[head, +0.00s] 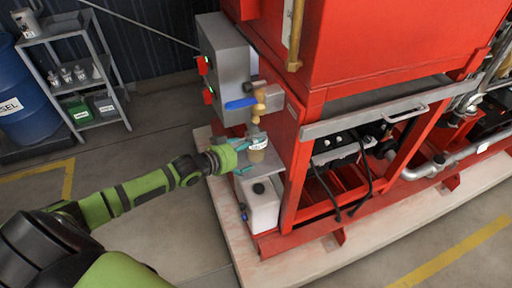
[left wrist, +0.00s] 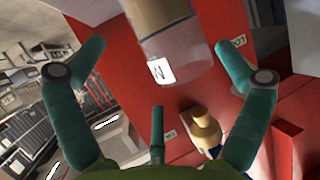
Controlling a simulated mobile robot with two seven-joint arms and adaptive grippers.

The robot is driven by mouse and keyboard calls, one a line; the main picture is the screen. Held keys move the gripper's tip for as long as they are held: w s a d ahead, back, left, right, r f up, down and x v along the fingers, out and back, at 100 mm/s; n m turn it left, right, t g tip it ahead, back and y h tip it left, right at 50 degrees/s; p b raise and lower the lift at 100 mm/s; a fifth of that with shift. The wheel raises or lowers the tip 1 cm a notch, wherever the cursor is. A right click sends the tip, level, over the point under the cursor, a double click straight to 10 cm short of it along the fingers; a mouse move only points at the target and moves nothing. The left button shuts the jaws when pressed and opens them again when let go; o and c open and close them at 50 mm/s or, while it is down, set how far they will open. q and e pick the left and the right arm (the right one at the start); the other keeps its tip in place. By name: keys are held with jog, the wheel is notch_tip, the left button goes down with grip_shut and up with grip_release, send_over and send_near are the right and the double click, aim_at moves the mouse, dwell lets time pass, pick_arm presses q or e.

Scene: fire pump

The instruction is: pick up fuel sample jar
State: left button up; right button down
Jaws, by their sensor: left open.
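The fuel sample jar (head: 257,150) is a clear jar with amber contents and a white label, on a small grey shelf (head: 273,168) at the end of the red pump unit, below a brass valve. In the left wrist view the jar (left wrist: 172,48) hangs in from the top with its label facing the camera. My left gripper (head: 249,155) is at the jar. In the left wrist view its teal fingers (left wrist: 165,70) are spread, one on each side of the jar, with gaps visible. My right gripper is not in view.
A brass valve (head: 259,103) with a blue lever (head: 241,103) is just above the jar. A grey control box (head: 226,65) stands behind it. A white container (head: 261,205) sits below the shelf. A shelf rack (head: 75,75) and blue drum (head: 22,105) are left.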

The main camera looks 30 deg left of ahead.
aim_at(251, 149)
pick_arm(q)
jog(key=shift+f+x, duration=0.2)
jog(key=shift+x, duration=1.1)
jog(key=shift+f+x, duration=0.15)
jog(key=shift+x, duration=1.15)
jog(key=shift+s+a, duration=0.15)
jog(key=shift+a, duration=0.05)
jog(key=c, duration=1.1)
jog(key=shift+c, duration=0.8)
jog(key=shift+r, duration=0.1)
